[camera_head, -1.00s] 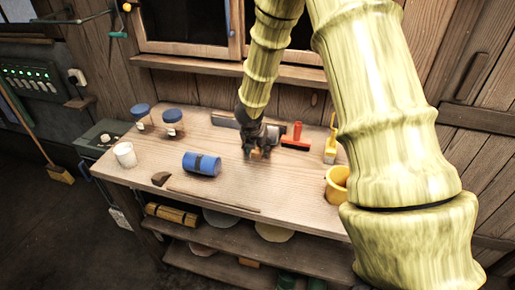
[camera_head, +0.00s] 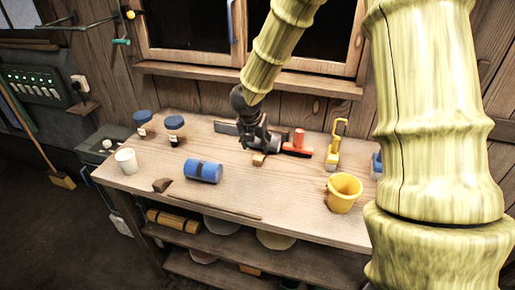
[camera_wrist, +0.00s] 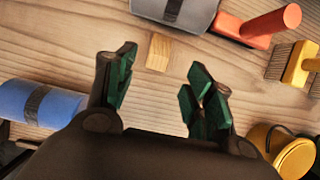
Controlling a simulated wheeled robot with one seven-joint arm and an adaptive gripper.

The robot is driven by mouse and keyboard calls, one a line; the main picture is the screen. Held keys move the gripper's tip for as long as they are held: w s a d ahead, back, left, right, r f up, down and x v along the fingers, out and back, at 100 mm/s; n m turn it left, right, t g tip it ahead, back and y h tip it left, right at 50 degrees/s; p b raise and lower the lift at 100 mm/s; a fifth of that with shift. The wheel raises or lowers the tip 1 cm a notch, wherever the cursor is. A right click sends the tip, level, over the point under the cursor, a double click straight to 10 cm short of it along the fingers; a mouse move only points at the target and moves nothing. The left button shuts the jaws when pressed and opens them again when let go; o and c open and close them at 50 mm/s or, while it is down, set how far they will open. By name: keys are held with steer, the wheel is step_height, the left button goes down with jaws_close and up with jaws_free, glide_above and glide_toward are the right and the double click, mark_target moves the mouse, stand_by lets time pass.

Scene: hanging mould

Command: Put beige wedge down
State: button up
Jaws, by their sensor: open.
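The beige wedge (camera_head: 258,160) rests on the wooden workbench (camera_head: 225,200), toward the back middle. It also shows in the wrist view (camera_wrist: 159,52) as a small pale wooden block on the bench, ahead of and between my fingertips. My gripper (camera_head: 257,145) is over the bench just behind and above the wedge. In the wrist view my gripper (camera_wrist: 160,85) has its green-padded fingers spread wide, with nothing between them. The wedge appears clear of both fingers.
A blue roll (camera_head: 203,171) and dark wedge (camera_head: 162,185) lie left. A grey-bladed tool (camera_wrist: 175,10), red-handled tool (camera_wrist: 257,25) and yellow brush (camera_wrist: 300,65) lie close by. A yellow bucket (camera_head: 342,193) stands right. The bench front is mostly clear, with a thin stick (camera_head: 215,207).

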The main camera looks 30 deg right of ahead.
steer(key=shift+v, duration=1.5)
